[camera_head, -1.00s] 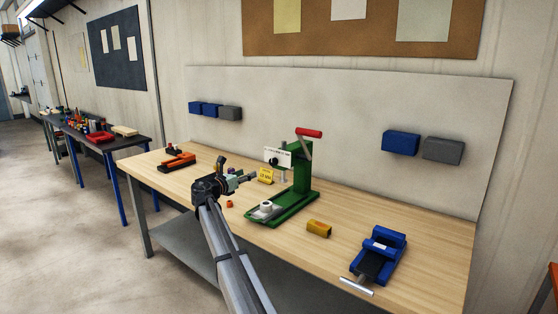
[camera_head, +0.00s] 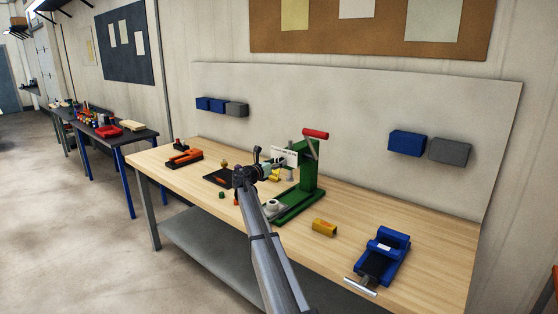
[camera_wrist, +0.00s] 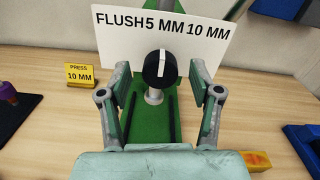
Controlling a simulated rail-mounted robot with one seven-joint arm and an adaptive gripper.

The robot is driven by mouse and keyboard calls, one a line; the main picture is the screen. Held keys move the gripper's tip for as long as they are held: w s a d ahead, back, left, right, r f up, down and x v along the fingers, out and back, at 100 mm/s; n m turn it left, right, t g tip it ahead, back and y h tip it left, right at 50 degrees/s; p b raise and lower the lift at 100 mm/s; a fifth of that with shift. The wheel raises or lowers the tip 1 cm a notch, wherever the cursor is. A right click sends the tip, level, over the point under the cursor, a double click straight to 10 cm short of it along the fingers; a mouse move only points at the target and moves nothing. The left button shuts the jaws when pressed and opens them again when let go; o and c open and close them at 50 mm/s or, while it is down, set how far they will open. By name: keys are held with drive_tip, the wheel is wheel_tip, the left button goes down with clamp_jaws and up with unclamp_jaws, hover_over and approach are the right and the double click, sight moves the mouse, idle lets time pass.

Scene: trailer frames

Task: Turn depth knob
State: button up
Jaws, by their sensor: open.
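The depth knob (camera_wrist: 159,68) is a round black knob with a white pointer line, in the middle of the wrist view. The line points about straight up, below the "5 MM" mark. Behind it is a white scale plate (camera_wrist: 205,50) reading FLUSH, 5 MM and 10 MM. My gripper (camera_wrist: 160,98) is open, its fingers on either side and below the knob, with no visible contact. The green press (camera_head: 308,180) with a red handle (camera_head: 315,134) stands on the bench. In the head view my gripper (camera_head: 270,170) is at the press's left side and partly covers it.
A yellow sign (camera_wrist: 80,75) reads PRESS 10 MM. On the wooden bench (camera_head: 400,215) are a yellow block (camera_head: 324,228), a blue vise (camera_head: 383,255) and an orange tool (camera_head: 184,159). A white ring (camera_head: 272,205) sits on the press base.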

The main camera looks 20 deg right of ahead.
drive_tip(key=shift+x, duration=0.9)
drive_tip(key=c, duration=1.1)
drive_tip(key=shift+c, duration=0.2)
